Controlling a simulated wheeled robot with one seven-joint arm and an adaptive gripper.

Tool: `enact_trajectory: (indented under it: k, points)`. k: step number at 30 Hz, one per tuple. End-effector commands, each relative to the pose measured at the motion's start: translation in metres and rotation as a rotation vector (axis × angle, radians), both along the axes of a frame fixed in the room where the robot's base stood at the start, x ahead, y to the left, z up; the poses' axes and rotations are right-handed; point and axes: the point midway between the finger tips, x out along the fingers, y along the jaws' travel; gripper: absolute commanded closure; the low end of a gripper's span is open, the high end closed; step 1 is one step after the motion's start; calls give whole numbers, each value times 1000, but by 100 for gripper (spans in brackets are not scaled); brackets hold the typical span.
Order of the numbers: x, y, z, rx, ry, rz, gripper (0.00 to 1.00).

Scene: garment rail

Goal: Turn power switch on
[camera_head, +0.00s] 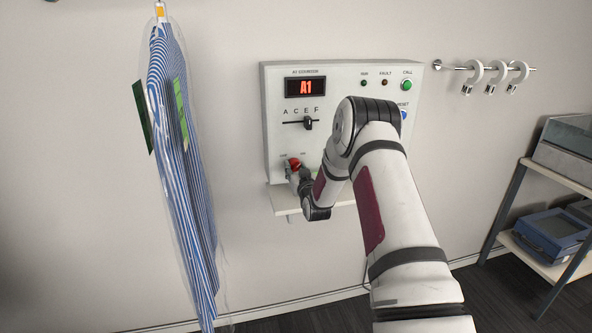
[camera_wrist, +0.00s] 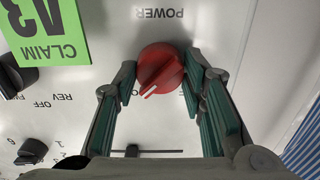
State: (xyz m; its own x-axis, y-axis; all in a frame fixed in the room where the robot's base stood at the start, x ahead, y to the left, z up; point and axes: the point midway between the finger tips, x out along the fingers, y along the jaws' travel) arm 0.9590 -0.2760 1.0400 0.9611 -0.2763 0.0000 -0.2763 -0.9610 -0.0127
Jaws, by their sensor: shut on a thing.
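The power switch is a red round knob (camera_head: 293,163) low on the left side of the white control panel (camera_head: 345,80). In the wrist view the red knob (camera_wrist: 160,68) sits by the upside-down word POWER, and its white pointer line slants to the lower left of the picture. My gripper (camera_wrist: 161,76) has its green-padded fingers on either side of the knob and is shut on it. In the head view my gripper (camera_head: 299,178) is small and partly hides the knob.
A display (camera_head: 305,87) reads A1 above a slider (camera_head: 308,123). A small shelf (camera_head: 285,203) juts below the panel. A bagged striped shirt (camera_head: 180,150) hangs to the left. Hooks (camera_head: 491,72) and a rack (camera_head: 555,177) stand right. A green claim tag (camera_wrist: 47,30) shows in the wrist view.

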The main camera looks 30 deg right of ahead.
Motion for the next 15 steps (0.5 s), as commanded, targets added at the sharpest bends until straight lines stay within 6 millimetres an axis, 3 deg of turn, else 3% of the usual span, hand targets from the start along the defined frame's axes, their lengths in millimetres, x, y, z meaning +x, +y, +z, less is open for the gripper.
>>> enact_trajectory:
  k: [10,11,13,15]
  points:
    - [0,1,0,4,0,0,90]
    - [0,1,0,4,0,0,58]
    - [0,1,0,4,0,0,42]
    - [0,1,0,4,0,0,42]
